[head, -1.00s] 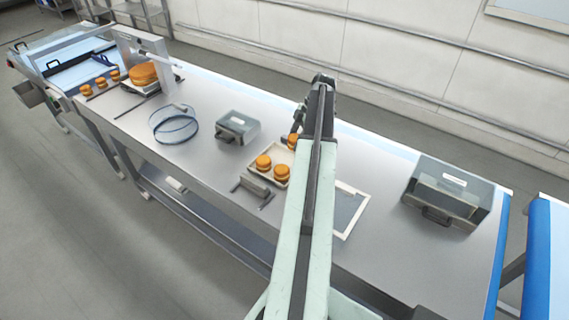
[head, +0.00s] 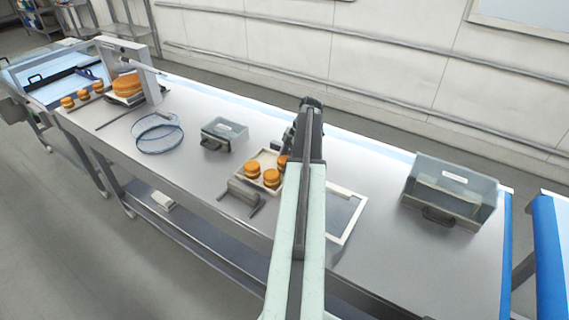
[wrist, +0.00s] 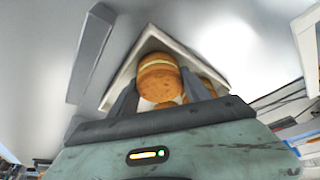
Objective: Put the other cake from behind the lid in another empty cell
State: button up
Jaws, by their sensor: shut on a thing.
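My gripper (wrist: 160,98) is shut on an orange-brown cake (wrist: 158,76) with a pale middle layer. In the head view the held cake (head: 283,161) shows beside my arm, partly covered by it, at the far right of a cream tray (head: 270,188). Two more cakes, one at the tray's left (head: 252,168) and one at its front (head: 271,178), sit in the tray. The wrist view shows the tray's corner (wrist: 150,40) beyond the held cake. Whether the held cake touches the tray floor I cannot tell. Which object is the lid is unclear.
A grey-handled piece (head: 243,193) lies in front of the tray. A pale frame (head: 345,210) lies to its right. Clear boxes stand left (head: 225,132) and right (head: 452,190). A round mesh cover (head: 157,133) and a large cake (head: 128,86) are farther left.

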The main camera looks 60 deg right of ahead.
jog(key=o, duration=0.6)
jog(key=p+v, duration=1.1)
jog(key=v, duration=0.1)
